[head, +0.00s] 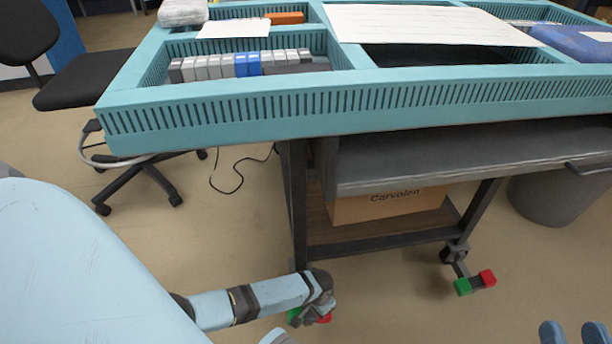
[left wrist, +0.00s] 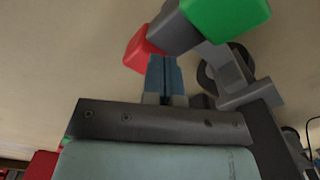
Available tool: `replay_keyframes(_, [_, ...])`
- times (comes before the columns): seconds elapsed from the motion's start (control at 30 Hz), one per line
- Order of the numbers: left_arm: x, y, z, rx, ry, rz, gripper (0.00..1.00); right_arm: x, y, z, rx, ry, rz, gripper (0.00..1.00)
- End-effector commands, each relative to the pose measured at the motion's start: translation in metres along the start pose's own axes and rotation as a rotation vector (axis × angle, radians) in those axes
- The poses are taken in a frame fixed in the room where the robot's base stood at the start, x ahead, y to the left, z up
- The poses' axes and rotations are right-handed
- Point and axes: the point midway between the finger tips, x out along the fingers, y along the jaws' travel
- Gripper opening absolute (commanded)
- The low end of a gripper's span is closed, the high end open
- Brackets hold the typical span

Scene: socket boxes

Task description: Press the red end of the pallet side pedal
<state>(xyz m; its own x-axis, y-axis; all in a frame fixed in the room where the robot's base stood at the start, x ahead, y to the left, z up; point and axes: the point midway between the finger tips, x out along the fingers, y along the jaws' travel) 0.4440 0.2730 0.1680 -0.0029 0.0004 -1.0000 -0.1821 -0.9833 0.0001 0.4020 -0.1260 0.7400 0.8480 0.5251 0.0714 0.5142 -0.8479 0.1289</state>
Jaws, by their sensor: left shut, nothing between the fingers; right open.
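Under the teal-topped cart, one caster pedal shows in the left wrist view with a red end (left wrist: 144,48) and a green end (left wrist: 226,14). My left gripper (left wrist: 165,62) is shut and empty, its blue fingertips right beside the red end; I cannot tell whether they touch it. In the head view my left wrist covers most of this pedal, leaving a bit of the red end (head: 324,319) and the green end (head: 293,316). A second pedal at the right leg has a green end (head: 463,287) and a red end (head: 487,278). My right gripper (head: 573,333) is open and empty at bottom right.
The cart's teal tray (head: 350,110) stands above, with a grey shelf (head: 480,158) below it. A cardboard box (head: 385,206) sits on the lower deck. A caster wheel (left wrist: 228,72) is close to my left fingers. A grey bin (head: 555,198) stands at right, an office chair (head: 85,80) at left.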

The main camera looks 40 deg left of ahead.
Motion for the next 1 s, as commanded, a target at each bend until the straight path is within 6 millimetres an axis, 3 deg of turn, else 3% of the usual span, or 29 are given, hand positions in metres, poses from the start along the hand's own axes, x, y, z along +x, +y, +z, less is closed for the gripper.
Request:
replay_keyframes(0.07, [-0.014, 0.000, -0.001, 0.000, 0.001, 0.000, 0.00, 0.000, 0.000, -0.011, 0.034, -0.016, -0.005, 0.43])
replay_keyframes(0.53, [-0.050, 0.000, -0.001, -0.001, 0.002, 0.001, 0.00, -0.019, -0.028, -0.001, 0.324, -0.177, -0.005, 0.43])
replay_keyframes(0.8, [-0.064, 0.000, -0.001, -0.001, 0.002, 0.001, 0.00, -0.018, -0.026, -0.021, 0.337, -0.110, 0.016, 0.43])
replay_keyframes(1.0, [-0.066, 0.000, -0.001, -0.001, 0.002, 0.001, 0.00, -0.018, -0.025, -0.026, 0.340, -0.089, 0.021, 0.43])
